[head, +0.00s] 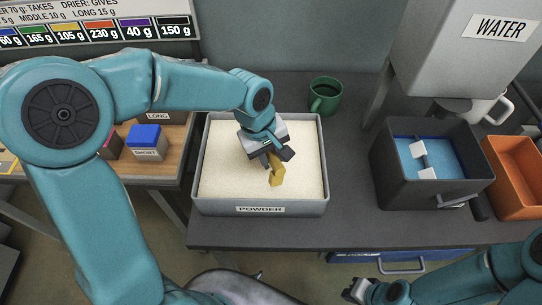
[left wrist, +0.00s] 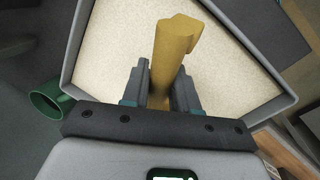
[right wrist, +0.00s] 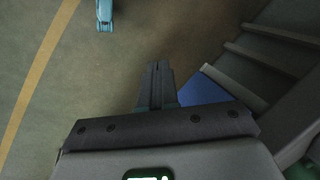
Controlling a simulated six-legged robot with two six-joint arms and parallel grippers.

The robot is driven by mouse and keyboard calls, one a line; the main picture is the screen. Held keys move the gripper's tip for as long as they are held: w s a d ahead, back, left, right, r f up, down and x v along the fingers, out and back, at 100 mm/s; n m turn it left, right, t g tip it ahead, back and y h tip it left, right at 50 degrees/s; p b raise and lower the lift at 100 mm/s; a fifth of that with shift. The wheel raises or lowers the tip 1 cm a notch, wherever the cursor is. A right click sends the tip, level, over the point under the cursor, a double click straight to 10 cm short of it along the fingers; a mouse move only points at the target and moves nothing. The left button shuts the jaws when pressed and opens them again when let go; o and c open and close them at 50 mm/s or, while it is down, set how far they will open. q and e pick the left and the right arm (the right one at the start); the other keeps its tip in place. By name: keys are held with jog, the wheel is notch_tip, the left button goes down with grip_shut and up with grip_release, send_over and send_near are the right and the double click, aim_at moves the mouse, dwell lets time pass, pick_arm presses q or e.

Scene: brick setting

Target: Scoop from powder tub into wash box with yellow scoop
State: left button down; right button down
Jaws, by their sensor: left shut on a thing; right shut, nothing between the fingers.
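The powder tub (head: 262,208) is a grey box labelled POWDER, filled with pale powder, on the dark table. My left gripper (head: 272,160) is over the tub, shut on the yellow scoop (head: 277,174). The scoop also shows between the fingers in the left wrist view (left wrist: 173,50), with pale powder behind it. Whether the scoop touches the powder or carries any, I cannot tell. The wash box is not labelled; a dark box (head: 385,180) with a blue inside and white pieces stands right of the tub. My right gripper (right wrist: 158,80) is shut and empty, low at the front right.
A green mug (head: 325,96) stands behind the tub. An orange bin (head: 515,170) is right of the dark box, below a WATER tank (head: 450,50). A wooden tray (head: 165,165) with coloured blocks is on the left. Table between tub and dark box is clear.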

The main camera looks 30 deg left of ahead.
pick_arm(q)
jog(key=shift+r+p, duration=0.7)
jog(key=shift+r, duration=1.05)
